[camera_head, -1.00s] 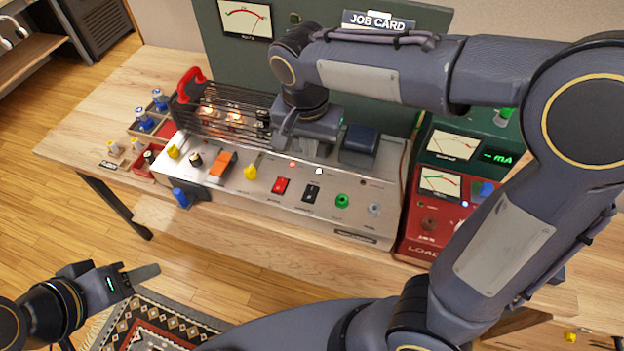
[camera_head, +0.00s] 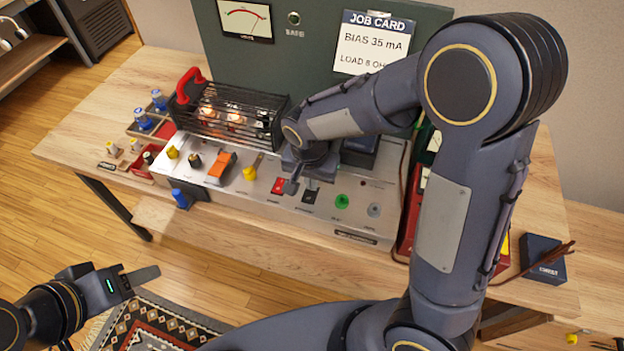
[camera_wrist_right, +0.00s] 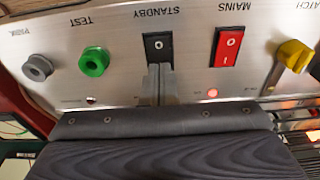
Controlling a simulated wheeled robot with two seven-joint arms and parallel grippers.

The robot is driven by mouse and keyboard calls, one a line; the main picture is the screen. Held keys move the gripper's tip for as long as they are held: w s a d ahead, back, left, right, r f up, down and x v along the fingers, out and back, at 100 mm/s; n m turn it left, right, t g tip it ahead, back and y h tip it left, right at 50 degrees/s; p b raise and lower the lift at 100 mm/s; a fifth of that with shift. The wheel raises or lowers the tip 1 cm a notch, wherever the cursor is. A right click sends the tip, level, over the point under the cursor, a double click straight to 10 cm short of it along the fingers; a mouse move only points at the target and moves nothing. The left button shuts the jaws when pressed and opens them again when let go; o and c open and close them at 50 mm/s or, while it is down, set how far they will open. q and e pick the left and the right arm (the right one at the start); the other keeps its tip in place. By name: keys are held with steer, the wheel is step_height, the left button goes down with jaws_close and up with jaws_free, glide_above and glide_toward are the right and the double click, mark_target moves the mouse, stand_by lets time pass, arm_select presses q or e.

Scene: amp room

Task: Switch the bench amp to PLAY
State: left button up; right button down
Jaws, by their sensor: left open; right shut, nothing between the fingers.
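The bench amp has a silver front panel (camera_head: 345,222) with a row of knobs and switches. The black STANDBY switch (camera_head: 310,196) sits right of the red MAINS switch (camera_head: 280,186). In the right wrist view the STANDBY switch (camera_wrist_right: 158,42) shows a "0" at its visible end, and the MAINS switch (camera_wrist_right: 226,46) is to its right. My right gripper (camera_head: 291,187) is shut and empty. Its fingertips (camera_wrist_right: 159,72) overlap the edge of the STANDBY switch; I cannot tell whether they touch. My left gripper (camera_head: 138,279) is open, low at the left, away from the bench.
A tube cage (camera_head: 240,112) with a red handle stands behind the panel at left. A blue knob or jack (camera_head: 181,197) sticks out at the front. The job card (camera_head: 374,42) reads BIAS 35 mA. A red lamp (camera_wrist_right: 212,92) is lit near MAINS. The red load box is partly hidden by my right arm.

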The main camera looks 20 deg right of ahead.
steer(key=shift+f, duration=0.1)
steer(key=shift+w+f+b, duration=0.1)
steer(key=shift+f+b, duration=0.35)
steer(key=shift+b, duration=0.15)
steer(key=shift+r+p, duration=0.3)
steer(key=shift+s, duration=0.2)
steer(key=shift+s+a, duration=0.2)
steer(key=shift+s+a+r, duration=0.15)
steer(key=shift+s+a, duration=0.1)
steer(key=shift+s, duration=0.1)
steer(key=shift+w+r, duration=0.1)
